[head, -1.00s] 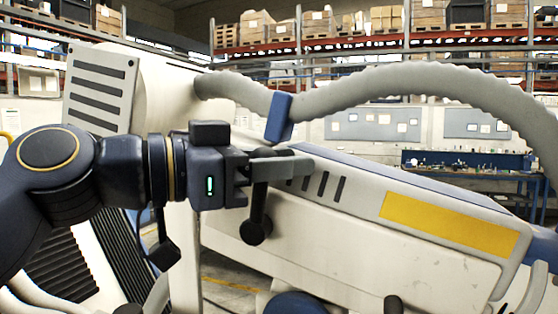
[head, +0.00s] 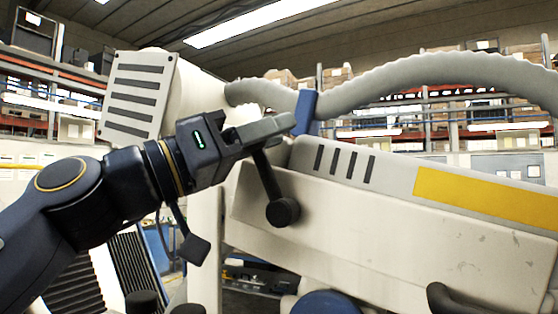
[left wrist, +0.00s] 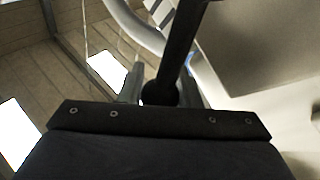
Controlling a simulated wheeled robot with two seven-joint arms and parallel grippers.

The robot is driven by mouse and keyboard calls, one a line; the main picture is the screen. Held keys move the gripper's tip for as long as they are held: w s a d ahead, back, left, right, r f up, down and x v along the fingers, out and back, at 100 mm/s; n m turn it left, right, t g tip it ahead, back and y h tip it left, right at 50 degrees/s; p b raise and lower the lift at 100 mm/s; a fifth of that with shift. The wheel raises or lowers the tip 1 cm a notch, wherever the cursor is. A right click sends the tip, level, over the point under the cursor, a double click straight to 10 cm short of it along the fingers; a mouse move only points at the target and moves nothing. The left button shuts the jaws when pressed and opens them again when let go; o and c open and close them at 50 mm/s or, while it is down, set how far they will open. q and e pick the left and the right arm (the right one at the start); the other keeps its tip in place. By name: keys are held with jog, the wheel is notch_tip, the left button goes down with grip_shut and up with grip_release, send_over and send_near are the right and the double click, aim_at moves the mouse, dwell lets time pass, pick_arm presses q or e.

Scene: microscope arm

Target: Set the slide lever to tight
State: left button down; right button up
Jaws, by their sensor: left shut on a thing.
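The slide lever is a dark rod (head: 268,175) on the near side of the pale microscope arm (head: 370,228), close to its left end. Its lower end is a round dark hub (head: 283,211), and its upper end leans left. My left gripper (head: 272,129) comes from the left, tilted up, and is shut on the lever's upper end. In the left wrist view a dark round end (left wrist: 160,92) sits between the fingers, and the rod runs up out of the picture. The fingers partly hide the lever's top in the head view. My right gripper is not in view.
A ribbed pale hose (head: 420,85) arches above the arm, with a blue clip (head: 306,112) close behind my left fingertips. A yellow label (head: 480,197) and dark slots mark the arm. A slotted pale panel (head: 137,98) stands at upper left. Warehouse shelves are far behind.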

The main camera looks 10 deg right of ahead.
pick_arm(q)
jog(key=shift+w+a+f+n+b, duration=0.1)
jog(key=shift+w+a+n+b, duration=0.15)
jog(key=shift+n+b, duration=0.15)
jog(key=shift+t, duration=0.4)
jog(key=c, duration=1.1)
grip_release()
jog(key=shift+a, duration=0.1)
jog(key=shift+o, duration=0.2)
jog(key=shift+s, duration=0.1)
